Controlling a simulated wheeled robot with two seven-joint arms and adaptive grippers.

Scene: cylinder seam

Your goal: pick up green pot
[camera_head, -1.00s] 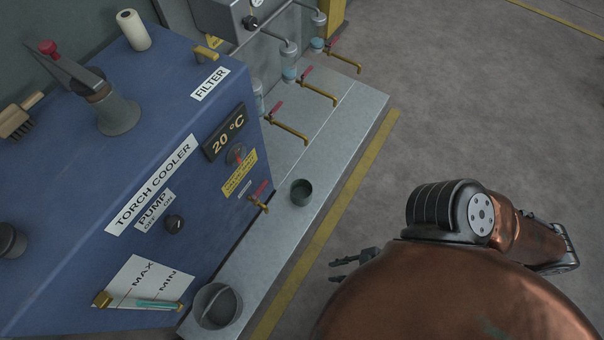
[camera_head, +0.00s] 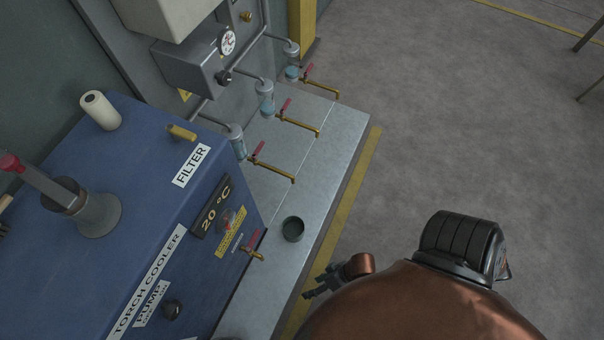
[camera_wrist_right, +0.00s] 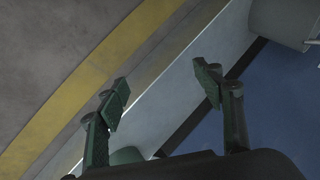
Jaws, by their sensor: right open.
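The green pot (camera_head: 292,221) is a small dark green open cup. It stands upright on the grey metal ledge in the head view, just in front of the blue torch cooler. My right gripper (camera_head: 315,287) is to the right of and below the pot in the picture, near the ledge's edge, apart from it. In the right wrist view the gripper (camera_wrist_right: 162,80) is open with nothing between its fingers. A green rounded shape, likely the pot (camera_wrist_right: 127,155), shows low down there, partly hidden by the gripper. My left gripper is not in view.
The blue torch cooler (camera_head: 150,235) stands left of the ledge (camera_head: 318,150). Brass taps with red handles (camera_head: 272,170) stick out over the ledge, one close beside the pot. A grey pot (camera_wrist_right: 280,18) shows in the wrist view. Open floor lies to the right.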

